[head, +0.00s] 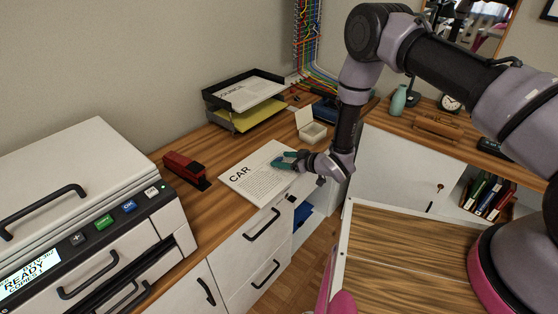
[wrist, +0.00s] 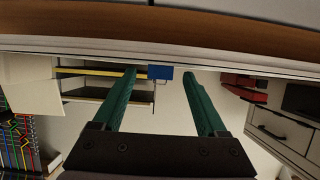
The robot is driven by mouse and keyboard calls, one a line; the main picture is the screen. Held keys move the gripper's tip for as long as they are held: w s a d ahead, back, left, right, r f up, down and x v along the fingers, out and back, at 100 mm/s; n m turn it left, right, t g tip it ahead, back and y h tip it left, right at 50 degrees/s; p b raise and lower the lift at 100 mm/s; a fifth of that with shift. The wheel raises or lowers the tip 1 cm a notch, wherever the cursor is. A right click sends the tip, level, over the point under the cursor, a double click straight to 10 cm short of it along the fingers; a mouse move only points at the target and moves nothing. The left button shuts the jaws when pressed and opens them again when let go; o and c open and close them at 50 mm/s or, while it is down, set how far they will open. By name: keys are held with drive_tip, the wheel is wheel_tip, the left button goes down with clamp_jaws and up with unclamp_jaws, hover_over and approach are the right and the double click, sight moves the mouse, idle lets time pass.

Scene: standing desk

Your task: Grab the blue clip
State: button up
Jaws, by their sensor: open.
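My gripper (head: 283,160) has teal fingers and is low over the printed CAR sheet (head: 252,179) on the wooden desk. The fingers are apart, with nothing held between them. In the wrist view, a small blue clip (wrist: 160,73) shows beyond the gap between the fingertips, by the pale sheet's edge. I cannot tell whether either finger touches it. In the head view I cannot make out the clip apart from the teal fingers.
A red stapler (head: 186,169) lies left of the sheet, and a black paper tray (head: 245,92) stands behind it. A pale open box (head: 311,128) is close beyond my gripper. A large printer (head: 85,215) fills the left. Drawers (head: 252,245) lie below the desk edge.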

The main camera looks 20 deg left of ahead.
clamp_jaws()
drive_tip(key=shift+r, duration=0.15)
